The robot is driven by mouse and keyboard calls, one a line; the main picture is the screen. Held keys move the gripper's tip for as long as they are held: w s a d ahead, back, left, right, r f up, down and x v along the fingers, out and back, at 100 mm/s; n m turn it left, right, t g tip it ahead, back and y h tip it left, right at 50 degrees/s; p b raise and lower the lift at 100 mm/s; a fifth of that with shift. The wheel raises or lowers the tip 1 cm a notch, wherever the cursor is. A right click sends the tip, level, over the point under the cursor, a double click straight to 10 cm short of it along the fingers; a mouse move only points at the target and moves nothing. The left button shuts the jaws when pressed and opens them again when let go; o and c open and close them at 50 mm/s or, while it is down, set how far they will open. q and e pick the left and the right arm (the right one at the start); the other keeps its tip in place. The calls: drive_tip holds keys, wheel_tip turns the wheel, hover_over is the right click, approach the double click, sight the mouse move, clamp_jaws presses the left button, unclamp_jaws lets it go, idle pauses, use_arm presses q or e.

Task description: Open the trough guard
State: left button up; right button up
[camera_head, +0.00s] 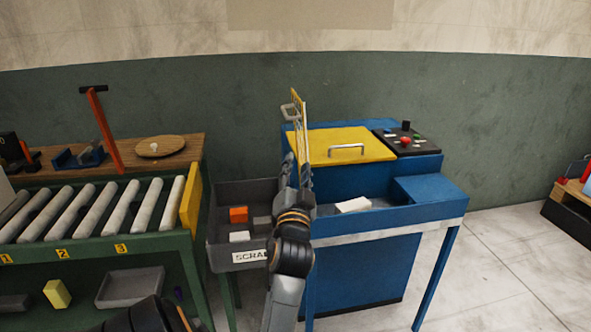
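A yellow-edged guard panel (303,122) stands upright at the left end of the blue press, seen almost edge-on. A grey bar handle (289,111) sticks out from its left face near the top. The trough (378,211) along the press front is uncovered in this view, and a white block (354,204) lies in it. My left gripper (291,165) is up against or just in front of the panel's lower part, below the handle. Its fingers are narrow and overlap the panel, so I cannot tell their opening or any contact. My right gripper is not in view.
The press has a yellow lid (347,142) and a black control panel (407,141). A grey scrap bin (226,196) with several blocks stands left of my arm. A roller conveyor (103,210) fills the left side.

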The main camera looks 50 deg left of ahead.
use_arm(q)
drive_tip(key=shift+s+d, duration=0.15)
drive_tip(key=shift+d, duration=0.05)
drive_tip(key=shift+a+f, duration=0.1)
drive_tip(key=shift+a, duration=0.05)
idle(0.3)
